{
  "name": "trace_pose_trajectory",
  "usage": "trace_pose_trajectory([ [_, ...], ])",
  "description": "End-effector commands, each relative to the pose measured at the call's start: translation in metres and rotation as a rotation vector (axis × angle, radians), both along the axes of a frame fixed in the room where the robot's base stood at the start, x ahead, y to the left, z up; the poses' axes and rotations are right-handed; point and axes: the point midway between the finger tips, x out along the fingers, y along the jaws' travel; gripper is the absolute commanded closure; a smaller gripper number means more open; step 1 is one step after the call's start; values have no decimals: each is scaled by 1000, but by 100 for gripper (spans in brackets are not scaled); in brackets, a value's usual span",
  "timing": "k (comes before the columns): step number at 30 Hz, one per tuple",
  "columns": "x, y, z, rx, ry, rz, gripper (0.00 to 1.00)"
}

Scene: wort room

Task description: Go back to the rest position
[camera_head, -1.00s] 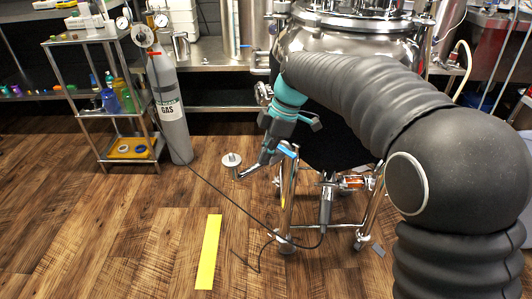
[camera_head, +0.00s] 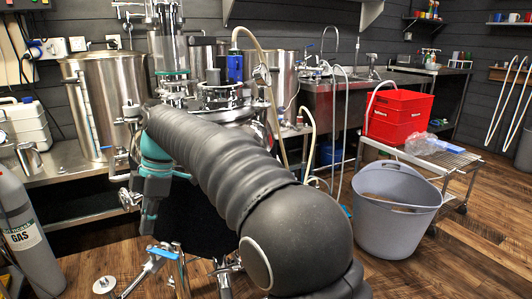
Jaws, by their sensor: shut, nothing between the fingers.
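My arm reaches from the lower right toward the left, bent over in front of the steel vessel. My gripper (camera_head: 147,226) hangs at its end below the teal wrist, pointing down. It looks shut and holds nothing. It is above the blue-handled metal fitting (camera_head: 150,265) on the vessel's stand, apart from it as far as I can tell. The fingertips are small and partly blend with the dark background.
A grey gas bottle (camera_head: 27,235) stands at the left. The steel bench (camera_head: 65,165) with a large pot (camera_head: 105,105) is behind. The wooden floor (camera_head: 480,250) at far right is clear.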

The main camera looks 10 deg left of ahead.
Motion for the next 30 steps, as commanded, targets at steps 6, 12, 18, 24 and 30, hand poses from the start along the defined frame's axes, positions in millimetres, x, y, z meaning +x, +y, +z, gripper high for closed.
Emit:
trace_pose_trajectory([
  [6, 12, 5, -12, -46, 13, -273, 100],
  [12, 10, -13, -56, -157, 46, -609, 100],
  [18, 7, -82, -68, -217, 47, -1023, 100],
  [24, -4, -171, -66, -211, 40, -1402, 100],
  [30, -27, -257, -64, -169, 32, -1706, 100],
])
